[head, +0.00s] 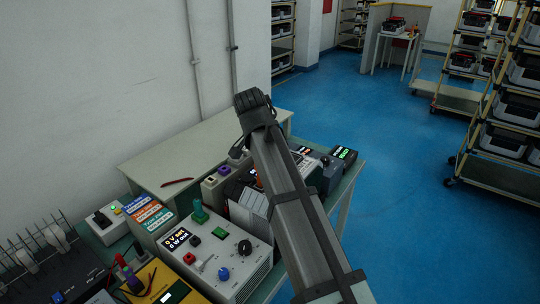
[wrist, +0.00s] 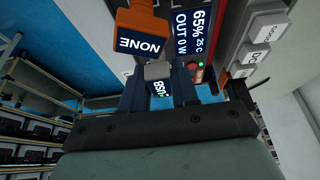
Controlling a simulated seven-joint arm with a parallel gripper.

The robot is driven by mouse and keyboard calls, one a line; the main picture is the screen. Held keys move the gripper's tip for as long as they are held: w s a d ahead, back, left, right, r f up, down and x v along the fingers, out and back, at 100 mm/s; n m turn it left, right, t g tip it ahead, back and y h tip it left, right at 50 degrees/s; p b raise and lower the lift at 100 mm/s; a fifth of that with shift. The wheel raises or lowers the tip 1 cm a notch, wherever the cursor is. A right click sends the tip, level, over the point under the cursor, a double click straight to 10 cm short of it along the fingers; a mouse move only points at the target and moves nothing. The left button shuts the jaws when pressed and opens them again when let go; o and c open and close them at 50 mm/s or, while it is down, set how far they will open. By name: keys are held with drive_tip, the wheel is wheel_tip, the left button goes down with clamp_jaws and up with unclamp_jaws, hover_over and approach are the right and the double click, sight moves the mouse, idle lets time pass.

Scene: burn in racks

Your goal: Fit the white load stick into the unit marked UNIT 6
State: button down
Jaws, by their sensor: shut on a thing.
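In the wrist view my gripper (wrist: 158,78) is shut on a small pale grey-white block with a dark label reading USB and a green light, apparently the white load stick (wrist: 157,70). Just beyond it is an orange block (wrist: 140,42) labelled NONE. To its right is a dark unit (wrist: 187,35) whose screen reads 65%, 25 C, OUT 0 W. I cannot tell whether the stick touches the unit. In the head view my arm hides much of the gripper and the units behind it. No UNIT 6 marking is readable.
In the head view a grey control box (head: 215,250) with coloured knobs stands on the bench before the units. A red pen (head: 177,182) lies on a pale raised surface (head: 190,155). A green-lit unit (head: 343,153) is at the bench's right end. Racks (head: 500,150) stand beyond open blue floor.

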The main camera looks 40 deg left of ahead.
drive_tip(key=shift+f, duration=0.25)
drive_tip(key=c, duration=0.8)
unclamp_jaws()
